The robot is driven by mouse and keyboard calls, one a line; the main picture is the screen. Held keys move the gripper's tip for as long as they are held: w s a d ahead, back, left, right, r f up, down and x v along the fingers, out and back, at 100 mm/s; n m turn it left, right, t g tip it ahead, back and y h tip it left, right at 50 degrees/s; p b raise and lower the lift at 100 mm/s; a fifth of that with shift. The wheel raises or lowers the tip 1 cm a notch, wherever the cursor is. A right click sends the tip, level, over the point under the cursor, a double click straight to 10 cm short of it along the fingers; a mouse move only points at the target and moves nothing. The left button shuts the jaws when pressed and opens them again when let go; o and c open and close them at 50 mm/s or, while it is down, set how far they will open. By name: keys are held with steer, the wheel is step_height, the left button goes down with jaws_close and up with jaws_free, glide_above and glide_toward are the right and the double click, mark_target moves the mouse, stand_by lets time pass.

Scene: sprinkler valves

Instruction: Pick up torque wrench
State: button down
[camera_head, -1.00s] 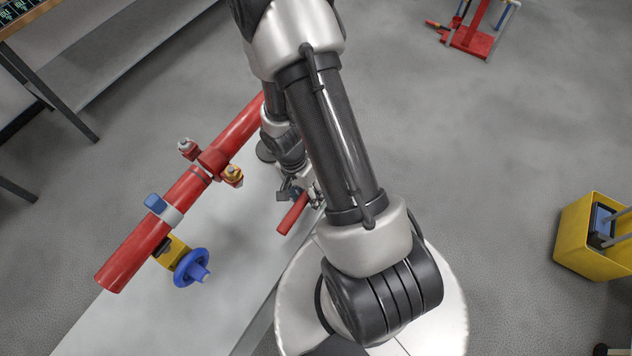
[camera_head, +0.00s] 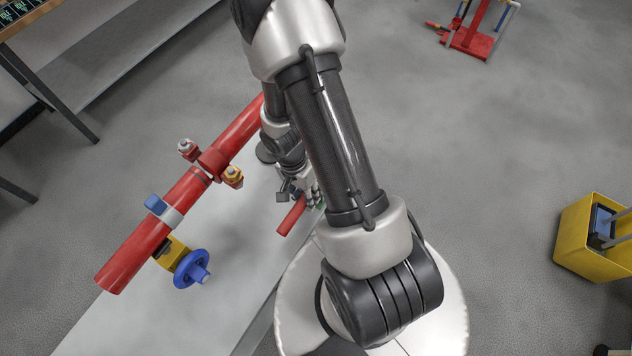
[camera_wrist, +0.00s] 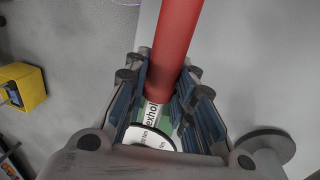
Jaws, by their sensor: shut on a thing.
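The torque wrench (camera_head: 291,215) shows in the head view as a short red handle, poking out from my gripper over the light bench top. In the wrist view its red handle (camera_wrist: 176,40) runs up between the fingers, with a white printed label and a round white dial at its lower end. My gripper (camera_wrist: 165,100) is shut on the wrench, with a finger on each side near the label. In the head view my gripper (camera_head: 305,192) is partly hidden behind my arm, and the wrench's far end is hidden too.
A red pipe (camera_head: 190,190) with fittings lies along the bench (camera_head: 150,310), left of my gripper. A blue handwheel (camera_head: 192,268) sticks out from its yellow valve. A yellow bin (camera_head: 590,240) stands on the floor at right. A red stand (camera_head: 468,38) is at the back.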

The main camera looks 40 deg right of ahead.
steer(key=shift+r, duration=0.15)
stand_by(0.4)
step_height(320, 180, up, 20)
steer(key=p, duration=0.6)
stand_by(0.3)
steer(key=shift+r+p, duration=1.6)
steer(key=shift+r, duration=0.3)
